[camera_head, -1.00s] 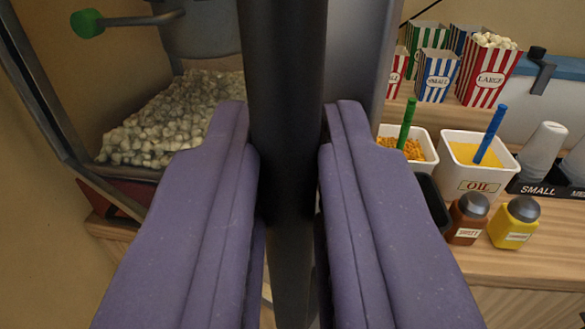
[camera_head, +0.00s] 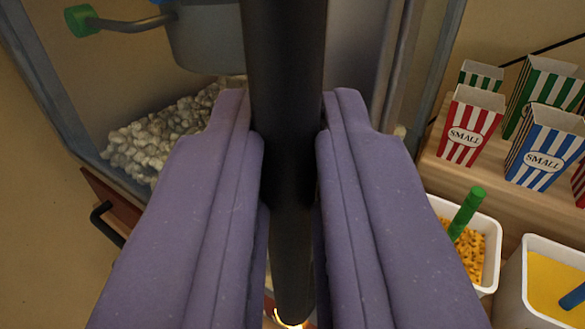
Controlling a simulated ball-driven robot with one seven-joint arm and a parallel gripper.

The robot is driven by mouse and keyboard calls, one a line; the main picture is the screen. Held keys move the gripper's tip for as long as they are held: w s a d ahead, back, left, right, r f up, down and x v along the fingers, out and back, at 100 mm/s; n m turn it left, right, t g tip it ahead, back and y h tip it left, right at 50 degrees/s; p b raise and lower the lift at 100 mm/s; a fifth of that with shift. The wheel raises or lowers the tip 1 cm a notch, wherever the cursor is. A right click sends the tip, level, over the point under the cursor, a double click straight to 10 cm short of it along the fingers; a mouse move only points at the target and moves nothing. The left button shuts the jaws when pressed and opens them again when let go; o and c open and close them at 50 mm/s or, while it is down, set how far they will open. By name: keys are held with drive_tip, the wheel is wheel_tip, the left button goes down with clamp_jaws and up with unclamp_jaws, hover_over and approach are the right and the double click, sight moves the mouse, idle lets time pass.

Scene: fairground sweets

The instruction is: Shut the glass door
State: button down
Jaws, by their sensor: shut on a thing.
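My gripper (camera_head: 288,112), with two purple padded fingers, is shut on a dark round upright bar (camera_head: 284,60). The bar looks like the glass door's handle; its lower end shows between the fingers near the bottom of the picture. The fingers and bar hide much of the middle. A grey-framed popcorn cabinet (camera_head: 55,95) stands behind, with a heap of popcorn (camera_head: 150,140) at its left and a grey kettle (camera_head: 205,45) above. The glass itself is hard to make out, and I cannot tell how far the door stands open.
At right, striped boxes, including a red one (camera_head: 468,130) and a blue one (camera_head: 545,150), stand on a wooden shelf (camera_head: 440,172). Below are a white tub with orange contents (camera_head: 490,240) and a tub with yellow contents (camera_head: 550,290). A green-knobbed crank (camera_head: 80,20) juts from the kettle.

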drive_tip(key=shift+w+a+r, duration=0.1)
drive_tip(key=shift+w+r, duration=0.2)
drive_tip(key=shift+r, duration=0.35)
drive_tip(key=c, duration=1.4)
unclamp_jaws()
drive_tip(key=shift+c, duration=0.2)
drive_tip(key=shift+o, duration=1.2)
drive_tip(key=shift+w, duration=0.15)
drive_tip(key=shift+f, duration=0.1)
drive_tip(key=shift+s+f, duration=0.2)
drive_tip(key=shift+s, duration=0.3)
drive_tip(key=s, duration=0.7)
drive_tip(key=shift+d, duration=0.25)
drive_tip(key=shift+s, duration=0.1)
drive_tip(key=shift+s+f, duration=0.1)
